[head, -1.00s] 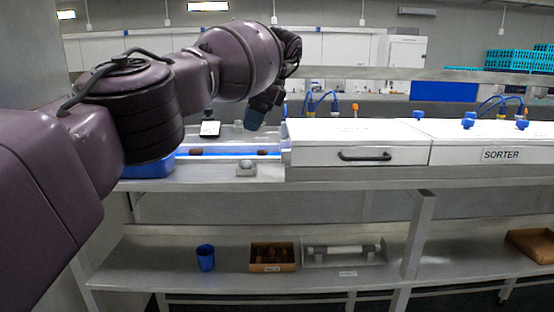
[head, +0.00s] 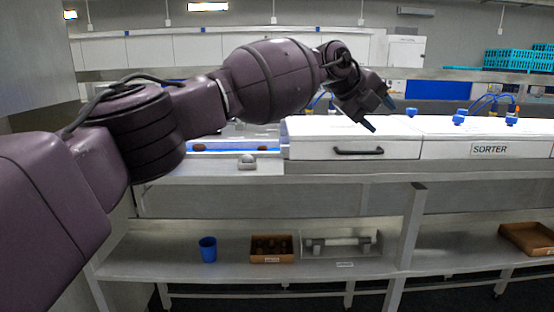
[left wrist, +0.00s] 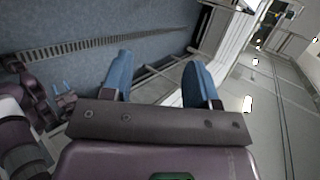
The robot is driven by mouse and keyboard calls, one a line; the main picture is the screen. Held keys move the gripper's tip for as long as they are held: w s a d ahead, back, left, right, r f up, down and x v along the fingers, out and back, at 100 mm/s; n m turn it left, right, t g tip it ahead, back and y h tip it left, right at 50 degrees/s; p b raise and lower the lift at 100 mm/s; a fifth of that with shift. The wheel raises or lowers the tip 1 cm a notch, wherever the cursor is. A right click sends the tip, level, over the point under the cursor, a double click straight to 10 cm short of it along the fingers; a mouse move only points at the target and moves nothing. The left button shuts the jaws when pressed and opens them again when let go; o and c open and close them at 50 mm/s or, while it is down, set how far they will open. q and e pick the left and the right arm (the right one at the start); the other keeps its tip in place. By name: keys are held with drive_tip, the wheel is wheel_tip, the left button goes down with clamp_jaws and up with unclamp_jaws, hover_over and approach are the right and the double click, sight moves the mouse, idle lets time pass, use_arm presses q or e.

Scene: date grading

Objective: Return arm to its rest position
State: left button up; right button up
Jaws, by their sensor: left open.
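My left arm reaches in from the left of the head view. Its gripper (head: 380,115) is open and empty, in front of and above the white sorter cover (head: 310,129). In the left wrist view the two blue fingers of the left gripper (left wrist: 160,80) stand apart with nothing between them.
Brown dates (head: 199,147) lie on the lit blue belt left of the sorter. A blue cup (head: 208,249), a brown box with dark items (head: 271,258), a metal rack (head: 340,251) and another brown tray (head: 527,240) sit on the lower shelf.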

use_arm(q)
drive_tip(key=s+d+f+m+g+h, duration=0.1)
drive_tip(key=s+d+g+h, duration=0.1)
drive_tip(key=s+d+h, duration=0.35)
drive_tip(key=s+a+f+n+t+y, duration=0.1)
drive_tip(key=a+f+n+t+y, duration=0.3)
drive_tip(key=a+f+n+t, duration=0.8)
drive_tip(key=s+a+f+n+t+y, duration=0.2)
drive_tip(key=a+f+n+t+y, duration=0.2)
drive_tip(key=a+f+n, duration=1.5)
drive_tip(key=s+a+f+n+g+y, duration=0.1)
drive_tip(key=s+a+f+y, duration=0.2)
drive_tip(key=s+a+f, duration=0.45)
drive_tip(key=s+a+f+g+y, duration=0.15)
drive_tip(key=s+a+f, duration=0.35)
drive_tip(key=a, duration=0.5)
drive_tip(key=s+a+f+n+g+y, duration=0.1)
drive_tip(key=s+a+f+g, duration=0.1)
drive_tip(key=s+f, duration=0.4)
drive_tip(key=s+a+f+n+g+y, duration=0.1)
drive_tip(key=s+a+f, duration=0.3)
drive_tip(key=s, duration=0.7)
wheel_tip(320, 180, down, 3)
drive_tip(key=shift+s+r+g+y, duration=0.15)
drive_tip(key=shift+s+g+y, duration=0.2)
drive_tip(key=shift+y, duration=0.15)
